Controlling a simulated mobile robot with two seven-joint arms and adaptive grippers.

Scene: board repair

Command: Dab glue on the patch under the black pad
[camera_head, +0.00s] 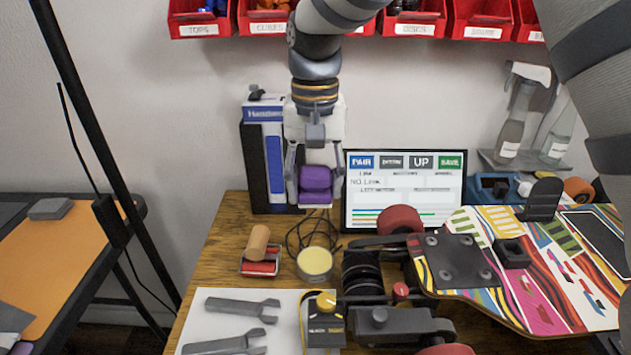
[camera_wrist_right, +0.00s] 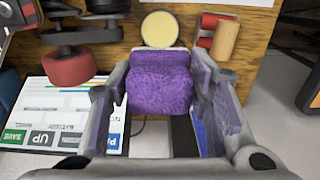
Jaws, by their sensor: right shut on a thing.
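My right gripper (camera_head: 316,188) is shut on a purple sponge-like block (camera_head: 315,180), held in the air above the table's back edge. The wrist view also shows the purple block (camera_wrist_right: 160,82) between the fingers. A round tin with a pale yellow top (camera_head: 315,262), possibly the glue, sits below and in front of the gripper, apart from the block. The colourful board (camera_head: 540,290) lies at the right. A black pad-like piece (camera_head: 541,199) stands upright at its back edge, and a black panel (camera_head: 603,240) lies on its right part. I cannot make out a patch. My left gripper is out of view.
A screen (camera_head: 402,220) and a blue-and-black box (camera_head: 263,165) stand at the back. A wooden roller (camera_head: 257,241), wrenches (camera_head: 236,309) and a yellow-dialled meter (camera_head: 326,318) lie left of the wheels (camera_head: 400,220). Red bins (camera_head: 415,22) hang above.

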